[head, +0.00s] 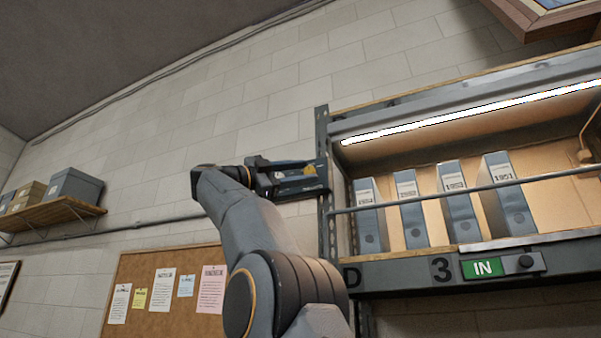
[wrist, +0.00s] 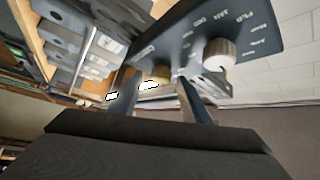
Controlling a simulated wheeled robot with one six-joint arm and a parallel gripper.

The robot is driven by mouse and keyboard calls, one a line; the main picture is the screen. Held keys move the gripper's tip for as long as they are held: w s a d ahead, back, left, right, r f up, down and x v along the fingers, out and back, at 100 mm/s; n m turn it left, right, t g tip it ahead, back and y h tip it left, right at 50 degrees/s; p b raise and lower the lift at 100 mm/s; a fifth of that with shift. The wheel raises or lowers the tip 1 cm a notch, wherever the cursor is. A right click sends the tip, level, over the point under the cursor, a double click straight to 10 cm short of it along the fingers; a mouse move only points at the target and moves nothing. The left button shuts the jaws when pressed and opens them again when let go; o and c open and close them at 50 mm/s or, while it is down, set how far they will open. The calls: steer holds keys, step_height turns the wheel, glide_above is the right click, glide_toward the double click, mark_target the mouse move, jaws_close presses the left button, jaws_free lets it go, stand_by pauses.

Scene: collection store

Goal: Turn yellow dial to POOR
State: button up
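The yellow dial (wrist: 162,72) is on a dark panel (wrist: 236,22) with white lettering, turned sideways in the wrist view and mostly too small to read. In the head view a yellow spot, the dial (head: 310,170), shows at the shelf's left upright. My gripper (wrist: 160,83) has its two fingers apart, one on each side of the dial as seen from the wrist. I cannot tell whether the fingers touch it. In the head view my gripper (head: 292,178) reaches the panel from the left. The dial's pointer and the word POOR cannot be made out.
A pale grey knob (wrist: 216,53) sits on the same panel, close right of my right finger. The lit shelf (head: 400,276) holds several grey file boxes (head: 459,200) behind a rail (head: 400,204). A green IN sign (head: 482,267) is on its front edge. A corkboard (head: 140,268) hangs at the left.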

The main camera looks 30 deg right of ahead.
steer(key=shift+a, duration=0.1)
steer(key=b+v, duration=0.1)
steer(key=v, duration=0.6)
steer(key=shift+a+f+b, duration=0.15)
steer(key=shift+a+b, duration=0.2)
steer(key=shift+w, duration=0.1)
